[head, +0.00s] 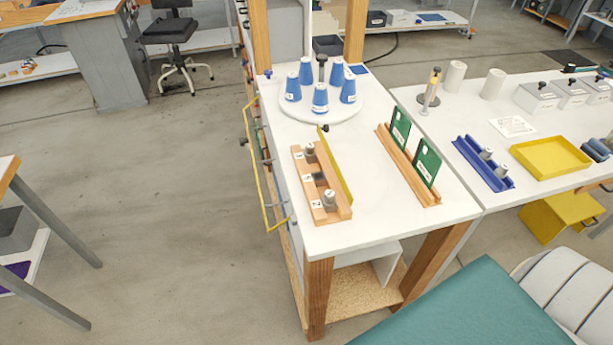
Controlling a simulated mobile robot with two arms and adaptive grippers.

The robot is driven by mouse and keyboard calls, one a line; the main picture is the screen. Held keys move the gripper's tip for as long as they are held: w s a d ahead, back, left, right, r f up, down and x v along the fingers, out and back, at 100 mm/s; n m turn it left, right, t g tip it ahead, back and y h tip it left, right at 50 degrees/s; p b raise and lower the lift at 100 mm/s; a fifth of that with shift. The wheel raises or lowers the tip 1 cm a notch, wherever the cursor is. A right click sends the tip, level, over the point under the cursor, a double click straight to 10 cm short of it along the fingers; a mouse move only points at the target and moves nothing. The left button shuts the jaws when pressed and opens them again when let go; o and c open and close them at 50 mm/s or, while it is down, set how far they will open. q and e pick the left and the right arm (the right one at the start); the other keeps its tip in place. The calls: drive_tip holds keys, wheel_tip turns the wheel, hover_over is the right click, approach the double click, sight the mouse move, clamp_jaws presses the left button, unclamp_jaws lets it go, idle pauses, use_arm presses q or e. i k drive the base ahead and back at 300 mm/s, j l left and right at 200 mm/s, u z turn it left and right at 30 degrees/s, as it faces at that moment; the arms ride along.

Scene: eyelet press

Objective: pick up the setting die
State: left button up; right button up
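Neither of my grippers is in view. I cannot tell for certain which piece is the setting die. A wooden rack (333,212) near the left edge of the white table holds small grey metal pieces with knobs: one at its far end (310,150) and one at its near end (329,198). Between them is a dark slot or square (319,178). White labels with marks too small to read sit beside them. A blue tray (468,156) on the right-hand table holds two similar grey metal pieces (487,154), (502,171).
A white turntable (319,113) with several blue cones stands at the back of the white table (370,215). A wooden holder (412,174) carries two green cards. A yellow tray (551,160) is at right. A yellow frame (262,185) juts out left.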

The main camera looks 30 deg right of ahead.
sight(485, 156)
drive_tip(key=z, duration=1.9)
